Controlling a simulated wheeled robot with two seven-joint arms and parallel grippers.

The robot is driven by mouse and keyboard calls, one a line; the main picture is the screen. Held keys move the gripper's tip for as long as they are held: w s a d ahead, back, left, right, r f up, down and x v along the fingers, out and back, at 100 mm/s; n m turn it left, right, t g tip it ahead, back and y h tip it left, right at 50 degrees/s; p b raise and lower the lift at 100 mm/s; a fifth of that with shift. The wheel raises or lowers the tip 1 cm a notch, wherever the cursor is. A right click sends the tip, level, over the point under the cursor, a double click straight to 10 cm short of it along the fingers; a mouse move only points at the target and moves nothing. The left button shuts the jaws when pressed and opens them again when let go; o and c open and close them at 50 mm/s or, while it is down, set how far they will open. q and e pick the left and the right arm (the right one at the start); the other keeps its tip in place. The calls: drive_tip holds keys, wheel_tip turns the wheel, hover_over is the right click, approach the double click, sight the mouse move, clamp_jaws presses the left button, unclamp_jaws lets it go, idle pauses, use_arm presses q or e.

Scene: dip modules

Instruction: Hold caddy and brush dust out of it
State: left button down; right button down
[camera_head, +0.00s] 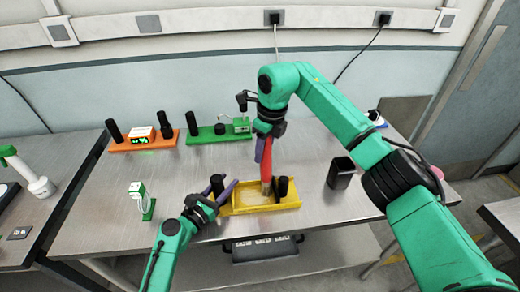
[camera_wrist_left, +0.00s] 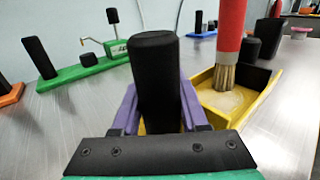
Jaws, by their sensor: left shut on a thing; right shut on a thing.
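The yellow caddy (camera_head: 262,208) sits on the steel table, with a black post at each end. My left gripper (camera_head: 222,190) is shut on the caddy's left black post (camera_wrist_left: 156,75), its purple fingers on either side. My right gripper (camera_head: 264,150) is shut on the red brush (camera_head: 266,165), held upright over the caddy. The brush's tan bristles (camera_wrist_left: 222,78) point down into the tray and seem to touch its floor. Pale tan dust (camera_wrist_left: 222,100) lies on the floor around the bristles. The caddy's right post (camera_head: 283,186) stands just right of the brush.
An orange module (camera_head: 143,144) and a green module (camera_head: 205,137) with black posts stand at the back. A small green-and-white piece (camera_head: 145,204) stands left of my left arm. A black open box (camera_head: 341,172) stands right of the caddy. The table's front edge is close to the caddy.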

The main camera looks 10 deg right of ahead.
drive_tip(key=s+a, duration=0.1)
drive_tip(key=a, duration=0.7)
idle(7.6)
